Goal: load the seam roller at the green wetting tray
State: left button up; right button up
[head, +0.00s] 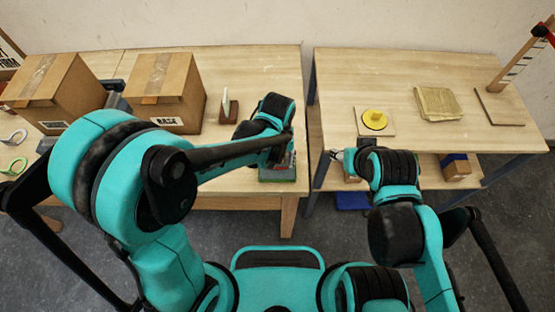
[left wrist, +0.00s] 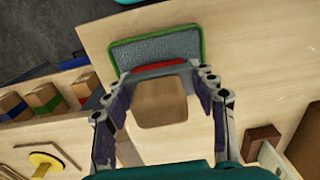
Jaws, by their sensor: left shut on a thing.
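The green wetting tray (left wrist: 198,40) has a green rim and a grey-blue pad. It lies near the table's front edge, and part of it shows in the head view (head: 277,180). The seam roller has a wooden body (left wrist: 160,102) and a red strip (left wrist: 157,69) at its tray-side end. My left gripper (left wrist: 160,88) is shut on it, one finger on each side. The red end is at the pad's near edge; I cannot tell whether it touches. In the head view my left arm hides the roller. My right gripper (head: 338,155) is by the right table's left edge, its jaws too small to judge.
Two cardboard boxes (head: 167,92) (head: 58,90) stand on the left table. A brown stand (head: 229,110) with a pale upright piece is behind my left gripper. The right table holds a yellow disc (head: 375,119) and tan sheets (head: 438,103). A gap separates the tables.

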pick_arm(q)
jog(key=shift+f+b, duration=0.6)
dwell(1.6)
jog(key=shift+r+p, duration=2.75)
jog(key=shift+r, duration=0.85)
